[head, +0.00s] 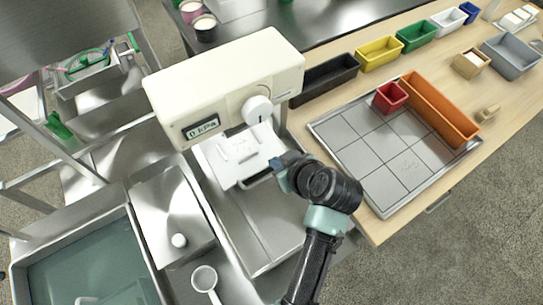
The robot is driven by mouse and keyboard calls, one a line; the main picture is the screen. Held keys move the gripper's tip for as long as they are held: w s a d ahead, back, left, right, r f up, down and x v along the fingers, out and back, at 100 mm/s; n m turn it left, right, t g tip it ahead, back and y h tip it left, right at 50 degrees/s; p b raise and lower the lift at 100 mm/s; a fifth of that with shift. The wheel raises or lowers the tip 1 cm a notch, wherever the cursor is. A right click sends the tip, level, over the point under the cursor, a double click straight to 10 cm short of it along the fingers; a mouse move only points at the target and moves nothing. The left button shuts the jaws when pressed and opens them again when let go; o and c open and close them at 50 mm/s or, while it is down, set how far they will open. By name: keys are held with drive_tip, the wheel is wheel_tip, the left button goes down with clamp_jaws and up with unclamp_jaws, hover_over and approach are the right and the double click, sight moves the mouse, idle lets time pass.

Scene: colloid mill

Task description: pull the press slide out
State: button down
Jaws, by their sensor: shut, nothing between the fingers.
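The cream press (225,80) stands at the middle, with a display reading "0 kPa" and a round white dial. Its slide (226,160) is a white plate under the press head, with a dark handle (258,180) at its front edge. Part of the slide is hidden beneath the head. My gripper (276,169) is at the right end of the handle, shut and empty. The picture does not show clearly whether it touches the handle. My arm comes in from the bottom and hides what lies behind it.
A metal tray (370,162) with a red bin (391,97) and an orange bin (440,108) lies on the wooden table at right. A sink basin (85,262) is at lower left, with a ladle (205,280) beside it. Bare metal surface (250,225) lies before the slide.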

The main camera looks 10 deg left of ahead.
hover_over(263, 168)
wheel_tip(263, 168, down, 7)
drive_tip(key=shift+w+a+f, duration=0.1)
drive_tip(key=shift+a, duration=0.05)
drive_tip(key=shift+f+p, duration=0.15)
drive_tip(key=shift+p, duration=0.4)
drive_tip(key=shift+s+d+f+p, duration=0.25)
drive_tip(key=shift+s+d+p, duration=0.35)
drive_tip(key=shift+s+d, duration=0.55)
drive_tip(key=shift+s+d+f, duration=0.1)
drive_tip(key=shift+d+f, duration=0.05)
drive_tip(key=shift+d, duration=0.1)
drive_tip(key=s+d, duration=1.4)
drive_tip(key=shift+s+d, duration=0.3)
drive_tip(key=shift+s, duration=0.05)
